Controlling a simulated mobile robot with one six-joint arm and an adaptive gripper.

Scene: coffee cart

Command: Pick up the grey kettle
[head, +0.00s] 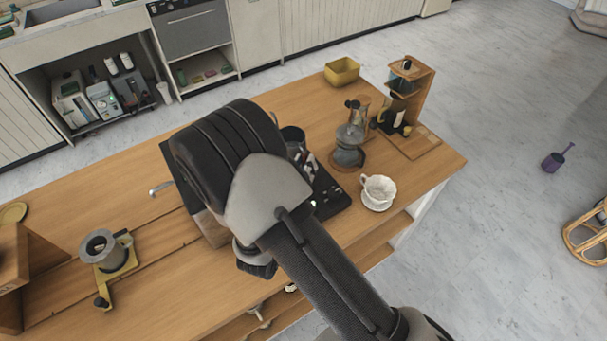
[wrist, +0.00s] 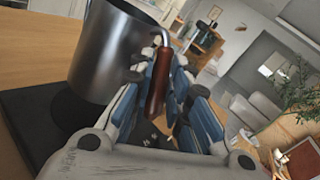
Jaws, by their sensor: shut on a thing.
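The grey kettle (wrist: 112,52) is a shiny metal vessel with a brown handle (wrist: 158,82) on a bent metal arm. It fills the upper left of the wrist view, tilted in the picture. My gripper (wrist: 166,82), with blue finger pads, is shut on the handle. A dark, flat base (wrist: 40,120) lies below the kettle; I cannot tell if they touch. In the head view my arm hides the gripper and most of what is under it. A grey rim (head: 292,134) shows just beyond the arm and may be the kettle.
On the wooden counter (head: 160,290), a white cup (head: 378,190), a glass coffee maker (head: 348,152), a wooden stand (head: 417,95) and a yellow bowl (head: 342,71) stand right of my arm. A grinder-like piece (head: 108,250) stands left. A black tray (head: 333,196) lies beside my arm.

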